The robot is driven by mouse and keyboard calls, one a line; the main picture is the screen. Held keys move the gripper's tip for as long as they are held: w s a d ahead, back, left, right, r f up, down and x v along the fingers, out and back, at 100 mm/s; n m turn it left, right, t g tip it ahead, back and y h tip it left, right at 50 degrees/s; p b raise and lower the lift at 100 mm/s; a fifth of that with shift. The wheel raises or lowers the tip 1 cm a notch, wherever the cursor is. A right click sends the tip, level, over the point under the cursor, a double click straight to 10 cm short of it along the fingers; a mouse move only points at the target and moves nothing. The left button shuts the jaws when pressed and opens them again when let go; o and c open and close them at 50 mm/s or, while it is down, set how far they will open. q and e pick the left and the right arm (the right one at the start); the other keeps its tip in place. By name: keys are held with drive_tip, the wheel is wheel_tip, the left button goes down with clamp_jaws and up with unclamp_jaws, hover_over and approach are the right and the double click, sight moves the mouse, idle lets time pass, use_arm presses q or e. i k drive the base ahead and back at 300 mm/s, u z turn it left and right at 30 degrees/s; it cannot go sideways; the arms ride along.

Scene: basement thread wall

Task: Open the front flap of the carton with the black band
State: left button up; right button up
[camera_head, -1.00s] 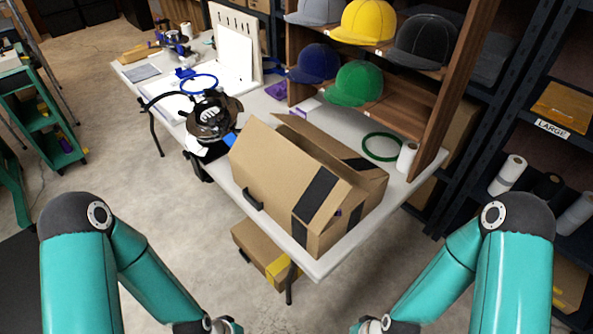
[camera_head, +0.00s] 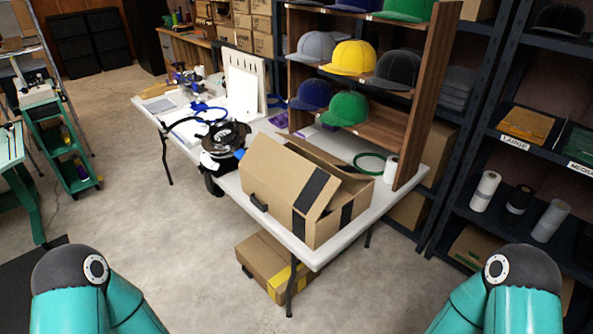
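The carton with the black band (camera_head: 277,189) stands on the near end of the white table (camera_head: 225,185). The black band (camera_head: 312,190) runs over its slanted front flap and down its side. The front flap leans up at a slant over the carton's near side, and another flap stands raised behind it, with a gap between them. A dark handle shows on the carton's lower left. My two arms show only at the bottom left and bottom right corners, apart from the carton. Both grippers are out of view.
A second carton with a yellow band (camera_head: 272,267) sits on the floor under the table. A cap shelf (camera_head: 418,110) rises behind the carton. A white roll (camera_head: 390,170) and a green ring (camera_head: 369,162) lie nearby. Open concrete floor (camera_head: 150,255) is in front of the table.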

sight(306, 187)
drive_tip(key=z, duration=0.15)
drive_tip(key=i, duration=0.9)
drive_tip(key=z, duration=0.3)
drive_tip(key=k, duration=1.25)
drive_tip(key=u, duration=0.65)
drive_tip(key=i, duration=1)
drive_tip(key=z, duration=0.05)
